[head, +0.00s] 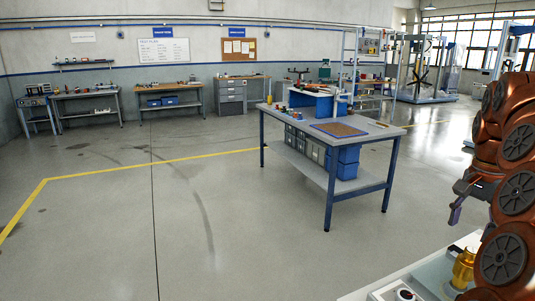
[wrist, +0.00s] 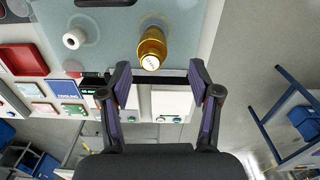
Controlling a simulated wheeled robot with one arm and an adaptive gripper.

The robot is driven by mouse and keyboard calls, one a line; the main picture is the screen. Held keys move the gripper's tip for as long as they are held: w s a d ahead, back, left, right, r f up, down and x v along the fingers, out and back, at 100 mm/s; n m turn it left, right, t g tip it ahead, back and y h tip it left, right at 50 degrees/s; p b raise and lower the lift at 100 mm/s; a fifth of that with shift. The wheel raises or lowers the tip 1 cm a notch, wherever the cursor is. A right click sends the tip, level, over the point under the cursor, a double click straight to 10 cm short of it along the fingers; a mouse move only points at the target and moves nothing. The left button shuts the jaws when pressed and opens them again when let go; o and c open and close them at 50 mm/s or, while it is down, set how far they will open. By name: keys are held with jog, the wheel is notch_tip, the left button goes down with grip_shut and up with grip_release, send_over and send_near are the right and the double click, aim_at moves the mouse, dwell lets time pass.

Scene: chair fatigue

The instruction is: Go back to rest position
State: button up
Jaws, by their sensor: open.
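My gripper (wrist: 159,85) is open in the wrist view, its two dark fingers with purple pads spread apart and nothing between them. In the head view my gripper (head: 455,208) shows at the right edge, beside my folded copper-coloured arm. A gold cylinder (wrist: 151,48) stands on a grey-blue plate (wrist: 112,32) beyond the fingertips, apart from them. The gold cylinder also shows at the lower right of the head view (head: 463,268), partly hidden by my arm.
A white roll-shaped piece (wrist: 74,39), a red tray (wrist: 22,56) and a blue label (wrist: 63,89) lie nearby. A blue-legged workbench (head: 375,137) stands mid-room. More benches (head: 87,96) line the back wall. The grey floor (head: 110,220) at left is clear.

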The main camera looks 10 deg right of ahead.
jog(key=s+a+f+n, duration=0.1)
jog(key=s+a+n, duration=0.15)
jog(key=a, duration=0.45)
jog(key=s+a+f+n+p, duration=0.1)
jog(key=a+n, duration=0.2)
jog(key=a, duration=0.5)
jog(key=s+a+f+n, duration=0.1)
jog(key=s+a+n, duration=0.15)
jog(key=a, duration=0.45)
jog(key=s+a+f+n, duration=0.3)
jog(key=s+a+f, duration=0.2)
jog(key=s, duration=0.3)
jog(key=s+a+f+n+g+p, duration=0.1)
jog(key=s+a+f+n, duration=0.2)
jog(key=s, duration=0.6)
notch_tip(320, 180, down, 3)
jog(key=shift+a+r+g, duration=0.1)
jog(key=shift+a+g, duration=0.2)
jog(key=shift+a, duration=0.8)
